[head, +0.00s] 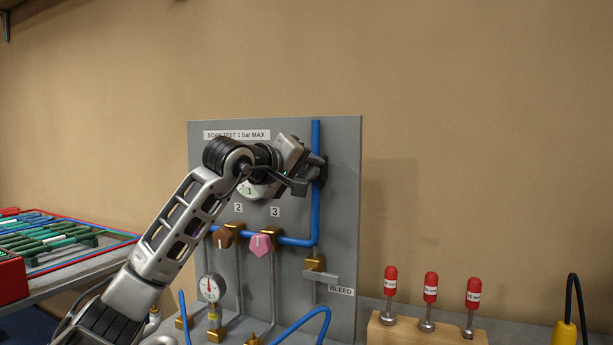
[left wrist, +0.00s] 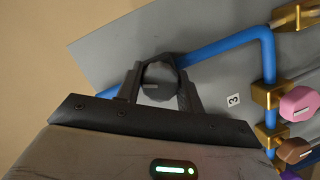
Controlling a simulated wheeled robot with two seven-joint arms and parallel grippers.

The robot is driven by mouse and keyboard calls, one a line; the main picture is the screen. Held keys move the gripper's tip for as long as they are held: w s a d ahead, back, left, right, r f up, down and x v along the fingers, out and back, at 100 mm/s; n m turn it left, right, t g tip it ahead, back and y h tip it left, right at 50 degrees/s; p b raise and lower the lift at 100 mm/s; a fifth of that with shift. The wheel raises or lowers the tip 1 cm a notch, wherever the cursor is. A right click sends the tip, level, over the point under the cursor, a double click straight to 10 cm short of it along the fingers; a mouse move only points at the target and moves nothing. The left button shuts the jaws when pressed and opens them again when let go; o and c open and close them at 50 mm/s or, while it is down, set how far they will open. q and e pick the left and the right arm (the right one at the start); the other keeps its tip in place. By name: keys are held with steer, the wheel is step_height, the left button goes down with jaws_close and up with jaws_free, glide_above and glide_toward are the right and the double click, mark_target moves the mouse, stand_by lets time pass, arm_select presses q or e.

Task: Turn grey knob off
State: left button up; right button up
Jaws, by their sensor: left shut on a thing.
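A dark grey round knob (left wrist: 158,85) with a short white mark sits on the blue pipe of the test panel (head: 343,215). My left gripper (left wrist: 160,92) is shut on this knob, one finger on each side of it. In the head view the left gripper (head: 311,172) reaches the panel's upper right, and the knob (head: 319,168) shows only as a dark shape, partly hidden by the gripper. The mark lies roughly level in the wrist view. My right gripper is not in view.
A brown knob (head: 222,238) and a pink knob (head: 260,244) sit lower on the panel. A grey bleed lever (head: 321,277) is below right. A pressure gauge (head: 211,288) stands low left. A wooden block (head: 400,331) with red-topped tools is right.

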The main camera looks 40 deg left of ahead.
arm_select(q)
steer(key=shift+n, duration=0.6)
steer(key=shift+f+t+b, duration=0.1)
steer(key=shift+t+b, duration=0.2)
steer(key=shift+b, duration=0.2)
steer(key=shift+n+h+b, duration=0.3)
steer(key=shift+n+b, duration=0.3)
steer(key=shift+n, duration=0.3)
steer(key=shift+n+t, duration=0.4)
steer(key=shift+n, duration=0.1)
steer(key=shift+b, duration=0.35)
steer(key=shift+n, duration=0.3)
steer(key=o, duration=1.3)
steer(key=shift+c, duration=0.2)
